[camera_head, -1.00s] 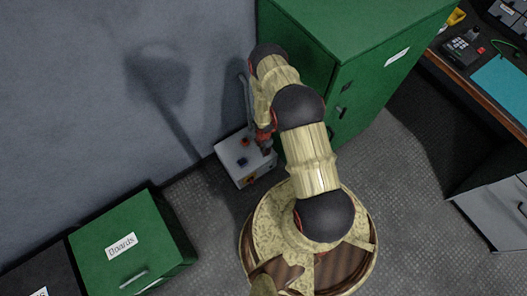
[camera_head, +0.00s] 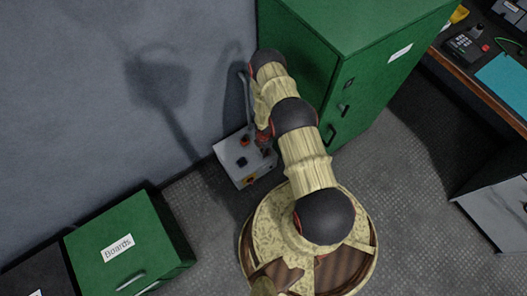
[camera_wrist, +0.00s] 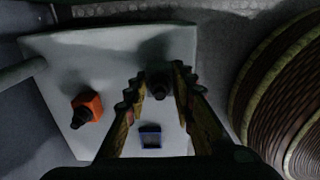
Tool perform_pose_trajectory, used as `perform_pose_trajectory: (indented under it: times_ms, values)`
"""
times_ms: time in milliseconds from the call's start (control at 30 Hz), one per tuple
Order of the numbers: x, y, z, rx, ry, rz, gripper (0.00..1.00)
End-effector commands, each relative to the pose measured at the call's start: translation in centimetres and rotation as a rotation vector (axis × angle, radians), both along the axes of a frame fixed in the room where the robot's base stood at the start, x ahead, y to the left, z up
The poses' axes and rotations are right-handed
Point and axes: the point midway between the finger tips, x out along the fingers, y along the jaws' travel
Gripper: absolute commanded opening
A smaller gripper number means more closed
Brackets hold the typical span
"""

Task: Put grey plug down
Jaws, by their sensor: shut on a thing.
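A white box (camera_head: 232,168) stands on the floor between the wall and the green cabinet, and its top also fills much of the wrist view (camera_wrist: 62,60). My gripper (camera_wrist: 160,76) is over the box top, its fingers on both sides of a dark grey plug (camera_wrist: 159,86). It is shut on that plug. Whether the plug touches the box top is hard to tell in the shadow. An orange plug with a black end (camera_wrist: 87,108) sits on the box to the left. A blue square part (camera_wrist: 150,137) lies between the fingers' near ends.
A tall green cabinet (camera_head: 385,85) stands close to the right of my arm. A green box labelled Boards (camera_head: 120,240) is at lower left. A workbench (camera_head: 490,85) is at upper right. The wall (camera_head: 110,80) is close behind the white box.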

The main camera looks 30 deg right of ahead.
Motion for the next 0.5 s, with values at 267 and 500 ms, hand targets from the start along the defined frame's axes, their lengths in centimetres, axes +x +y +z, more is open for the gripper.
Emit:
perform_pose_trajectory:
  times_ms: [267, 500]
  values:
    - [0.22, -0.06, 0.05, -0.001, -0.003, 0.0, 0.0]
    - [0.2, -0.05, -0.64, -0.001, -0.003, 0.0, 0.0]
